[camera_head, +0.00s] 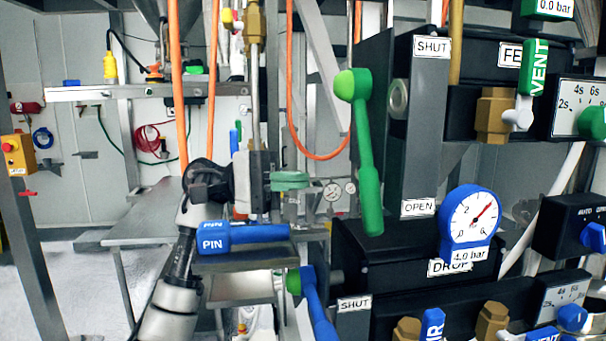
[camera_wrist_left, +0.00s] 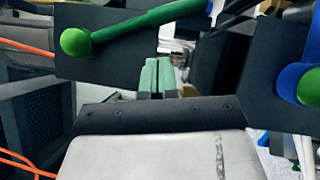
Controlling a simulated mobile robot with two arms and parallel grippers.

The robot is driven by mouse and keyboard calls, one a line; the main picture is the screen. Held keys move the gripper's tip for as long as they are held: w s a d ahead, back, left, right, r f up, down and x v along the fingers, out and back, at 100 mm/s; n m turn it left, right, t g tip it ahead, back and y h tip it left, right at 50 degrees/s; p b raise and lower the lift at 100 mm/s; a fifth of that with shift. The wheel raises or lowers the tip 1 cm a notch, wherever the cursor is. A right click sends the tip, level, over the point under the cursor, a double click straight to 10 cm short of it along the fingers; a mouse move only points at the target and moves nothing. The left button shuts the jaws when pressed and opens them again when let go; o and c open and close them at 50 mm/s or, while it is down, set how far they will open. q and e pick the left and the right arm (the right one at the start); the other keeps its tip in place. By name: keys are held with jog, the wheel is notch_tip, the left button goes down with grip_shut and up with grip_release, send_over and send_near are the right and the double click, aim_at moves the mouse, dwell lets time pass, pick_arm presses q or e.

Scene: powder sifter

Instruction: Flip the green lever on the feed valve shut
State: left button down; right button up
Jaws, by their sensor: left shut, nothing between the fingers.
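The green lever (camera_head: 368,160) hangs from its round green hub at the upper left of the black feed valve panel. Its handle points down, its tip beside the OPEN label (camera_head: 418,207); the SHUT label (camera_head: 432,46) is above. In the left wrist view the lever (camera_wrist_left: 150,20) crosses the top, its hub at the left. My left gripper (camera_head: 290,181) is to the left of the lever's lower half, apart from it in the picture. Its green-padded fingers (camera_wrist_left: 161,77) are closed together and empty. My right gripper is not in view.
A blue lever (camera_head: 318,312) is below, near another SHUT label. A blue PIN handle (camera_head: 245,237) is just below my left gripper. A pressure gauge (camera_head: 468,220) and several knobs are at the right. An orange hose (camera_head: 300,130) hangs behind the green lever.

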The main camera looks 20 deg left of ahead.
pick_arm(q)
jog(key=d+r+p, duration=0.1)
jog(key=d+p, duration=0.2)
jog(key=d, duration=0.4)
jog(key=shift+d, duration=0.4)
